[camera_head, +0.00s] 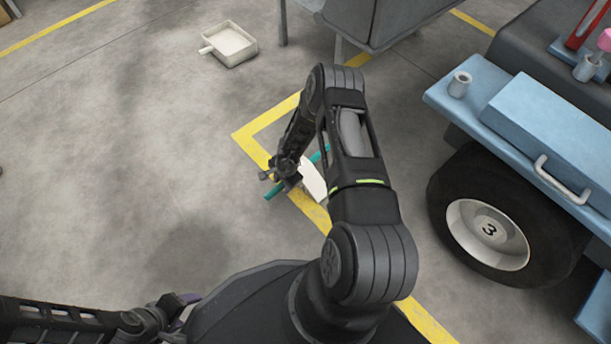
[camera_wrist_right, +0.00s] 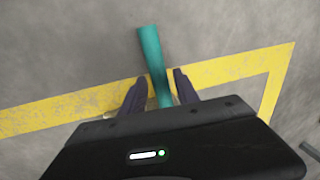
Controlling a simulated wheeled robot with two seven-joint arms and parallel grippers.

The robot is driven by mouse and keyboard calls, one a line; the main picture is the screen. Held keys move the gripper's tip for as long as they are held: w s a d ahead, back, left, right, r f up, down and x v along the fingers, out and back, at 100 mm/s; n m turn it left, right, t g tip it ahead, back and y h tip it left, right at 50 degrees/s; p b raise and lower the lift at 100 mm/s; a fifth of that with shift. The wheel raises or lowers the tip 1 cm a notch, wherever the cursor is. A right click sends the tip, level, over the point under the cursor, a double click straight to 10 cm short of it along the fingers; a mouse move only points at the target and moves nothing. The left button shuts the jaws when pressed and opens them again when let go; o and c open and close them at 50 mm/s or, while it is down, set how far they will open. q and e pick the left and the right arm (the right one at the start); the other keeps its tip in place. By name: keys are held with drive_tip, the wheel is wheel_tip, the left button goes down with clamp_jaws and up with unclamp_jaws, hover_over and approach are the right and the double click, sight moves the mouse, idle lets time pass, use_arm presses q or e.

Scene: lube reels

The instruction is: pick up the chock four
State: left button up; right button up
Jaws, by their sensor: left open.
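A teal bar (camera_head: 273,192) lies low by the yellow floor line in the head view, with a pale white piece (camera_head: 313,180) beside it. No number shows on either, so I cannot tell for sure that this is chock four. My right gripper (camera_head: 281,174) is down at the bar. In the right wrist view the bar (camera_wrist_right: 152,50) passes between the two dark fingers of the gripper (camera_wrist_right: 161,76), with small gaps on both sides. The bar's near end is hidden behind the gripper body. My left gripper (camera_head: 178,312) is open and empty at the bottom left.
A vehicle with a black wheel (camera_head: 505,220) marked 3 and a blue ledge (camera_head: 480,105) stands at the right. A white tray (camera_head: 230,46) lies on the floor at the back. A grey cabinet (camera_head: 375,20) stands behind my right arm. The floor at left is clear.

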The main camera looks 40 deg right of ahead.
clamp_jaws()
idle(1.1)
